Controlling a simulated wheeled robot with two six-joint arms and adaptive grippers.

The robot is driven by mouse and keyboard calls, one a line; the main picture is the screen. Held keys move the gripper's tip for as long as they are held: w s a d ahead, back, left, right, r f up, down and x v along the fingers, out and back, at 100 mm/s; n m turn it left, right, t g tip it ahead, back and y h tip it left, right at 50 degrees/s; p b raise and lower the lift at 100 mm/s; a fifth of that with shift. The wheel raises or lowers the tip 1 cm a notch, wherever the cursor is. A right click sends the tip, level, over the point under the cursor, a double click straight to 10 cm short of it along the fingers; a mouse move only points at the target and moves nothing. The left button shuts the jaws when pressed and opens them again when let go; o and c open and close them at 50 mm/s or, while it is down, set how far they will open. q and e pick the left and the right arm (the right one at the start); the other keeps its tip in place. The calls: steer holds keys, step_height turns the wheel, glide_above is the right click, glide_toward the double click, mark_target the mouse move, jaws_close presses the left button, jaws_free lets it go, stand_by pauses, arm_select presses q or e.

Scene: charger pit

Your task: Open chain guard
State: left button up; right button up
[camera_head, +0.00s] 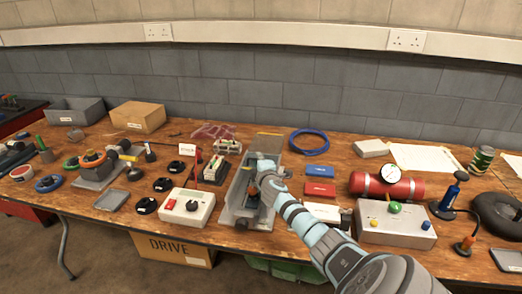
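A long grey open-topped housing (232,206), which looks like the chain guard, stands on the middle of the wooden bench. A clear, slightly yellowish panel (268,142) stands up at its far end and may be its lid. My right arm reaches in from the lower right, and its wrist is over the housing. My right gripper (252,197) points down into the housing; its fingers are small, dark and partly hidden, so I cannot tell whether they are open or touching anything. My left gripper is not in view.
A white box with a red button (187,208) stands close left of the housing. Blue (320,171) and red (320,189) flat boxes lie right of it. A silver control box (395,228) and red cylinder (387,187) stand further right. The bench (145,205) is crowded.

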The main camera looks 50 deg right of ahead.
steer(key=v, duration=1.1)
steer(key=shift+s+a, duration=0.1)
